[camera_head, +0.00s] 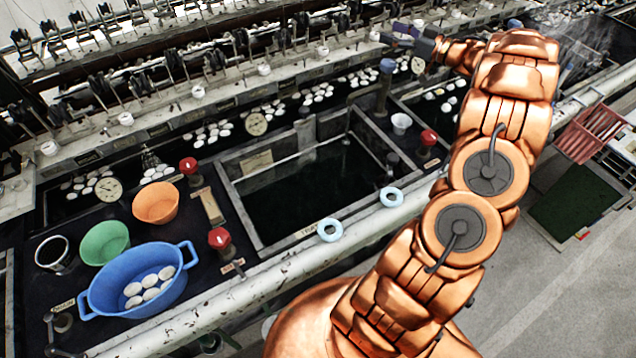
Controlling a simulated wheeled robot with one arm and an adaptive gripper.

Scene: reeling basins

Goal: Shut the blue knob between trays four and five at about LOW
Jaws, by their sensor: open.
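The blue knob (387,66) tops a short dark post on the divider to the right of the large dark water basin (310,190). My gripper (391,34) is at the upper middle, at the end of my copper arm. It is open and appears just above the knob in the picture, with no visible contact. The gap between its fingers is small in this view, and its depth relative to the knob is hard to judge. Any LOW marking by the knob is too small to read.
Red knobs (429,137) stand on nearby dividers. Dials (418,65) and white cocoons lie along the back troughs. A white cup (401,123) is near the post. Pale blue rings (391,196) sit on the front rail. Blue, green and orange tubs (155,203) are at left.

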